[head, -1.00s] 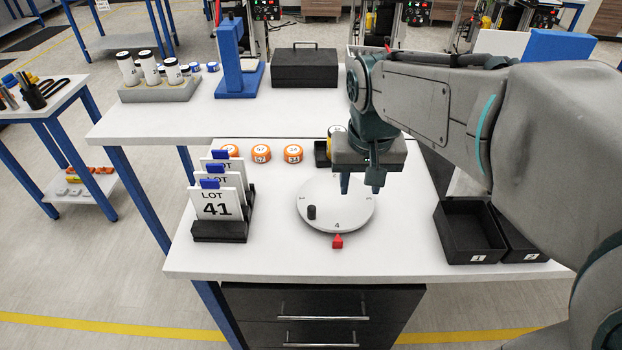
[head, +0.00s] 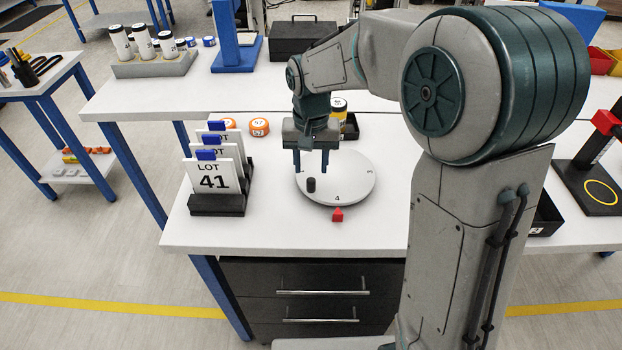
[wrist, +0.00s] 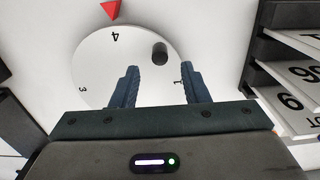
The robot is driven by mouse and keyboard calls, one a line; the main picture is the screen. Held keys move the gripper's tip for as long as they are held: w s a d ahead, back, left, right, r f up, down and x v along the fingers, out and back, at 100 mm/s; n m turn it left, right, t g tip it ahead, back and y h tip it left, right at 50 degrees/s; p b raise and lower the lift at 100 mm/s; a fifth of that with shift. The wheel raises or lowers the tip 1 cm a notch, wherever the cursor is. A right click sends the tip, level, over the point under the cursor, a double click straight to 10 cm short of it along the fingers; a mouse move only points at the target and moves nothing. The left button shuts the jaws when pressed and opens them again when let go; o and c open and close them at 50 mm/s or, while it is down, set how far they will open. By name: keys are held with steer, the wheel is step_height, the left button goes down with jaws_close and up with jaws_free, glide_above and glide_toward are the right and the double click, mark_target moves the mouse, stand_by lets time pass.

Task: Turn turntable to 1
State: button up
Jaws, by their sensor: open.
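The turntable (head: 345,185) is a white round disc with numbers round its rim and a black upright knob (head: 311,185) near its left edge. A red pointer (head: 337,215) sits on the table at its front, and the 4 faces it. In the wrist view the disc (wrist: 110,70) shows the 4 near the red pointer (wrist: 111,9), the 3 at the left and the 1 at the right near a finger. My gripper (head: 311,170) is open and empty above the left part of the disc. The knob (wrist: 160,52) stands beyond the fingertips (wrist: 160,72), apart from them.
A black rack of LOT cards (head: 217,203) stands just left of the disc. Orange-rimmed round pieces (head: 259,127) and a yellow and white bottle (head: 338,107) are behind it. The table in front of the disc is clear.

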mark_target(311, 180)
step_height(311, 180, down, 6)
steer(key=shift+r, duration=0.1)
jaws_close()
